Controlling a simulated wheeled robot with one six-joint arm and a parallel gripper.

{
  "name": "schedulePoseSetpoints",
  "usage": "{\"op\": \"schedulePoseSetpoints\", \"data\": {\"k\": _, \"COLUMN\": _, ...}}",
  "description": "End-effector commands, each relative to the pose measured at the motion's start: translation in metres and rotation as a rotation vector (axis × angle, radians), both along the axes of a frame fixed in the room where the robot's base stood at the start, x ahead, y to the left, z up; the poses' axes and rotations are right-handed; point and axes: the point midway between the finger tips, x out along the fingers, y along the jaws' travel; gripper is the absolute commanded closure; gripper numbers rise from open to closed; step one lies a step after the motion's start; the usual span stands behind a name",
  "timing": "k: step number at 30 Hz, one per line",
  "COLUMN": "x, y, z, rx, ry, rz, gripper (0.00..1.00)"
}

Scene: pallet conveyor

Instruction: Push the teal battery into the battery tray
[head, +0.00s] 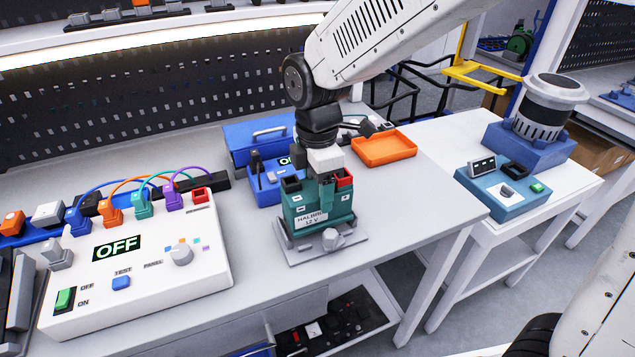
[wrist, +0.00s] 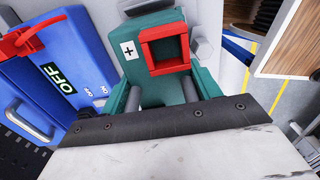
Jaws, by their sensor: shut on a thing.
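The teal battery (head: 337,205) stands upright at the front of the bench, with a white label reading HALBRO 12 V on its front. It has a dark terminal socket at left and a red one at right. My gripper (head: 325,182) is over it from above and shut on it. In the wrist view the battery (wrist: 187,88) fills the middle, with its red square socket and a plus mark. The grey battery tray (head: 290,250), with a knob at its front, is under the battery. I cannot tell whether the battery is fully seated; the fingertips are largely hidden.
A white control panel (head: 150,285) with an OFF display stands at left, with coloured plugs and cables behind it. A blue charger (head: 262,186) and blue toolbox (head: 255,135) stand behind the battery. An orange tray (head: 385,148) is at back right; the bench right of the battery is clear.

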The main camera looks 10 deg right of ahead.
Motion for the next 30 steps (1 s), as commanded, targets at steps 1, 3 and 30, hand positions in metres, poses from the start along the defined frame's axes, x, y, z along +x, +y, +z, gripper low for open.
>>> {"op": "schedulePoseSetpoints", "data": {"k": 1, "x": 0.001, "y": 0.0, "z": 0.0, "rx": 0.002, "ry": -0.003, "rz": 0.0, "gripper": 1.0}}
{"op": "schedulePoseSetpoints", "data": {"k": 3, "x": 0.001, "y": 0.0, "z": -0.001, "rx": 0.002, "ry": -0.002, "rz": 0.0, "gripper": 1.0}}
{"op": "schedulePoseSetpoints", "data": {"k": 30, "x": 0.001, "y": 0.001, "z": -0.019, "rx": 0.002, "ry": -0.004, "rz": 0.0, "gripper": 1.0}}
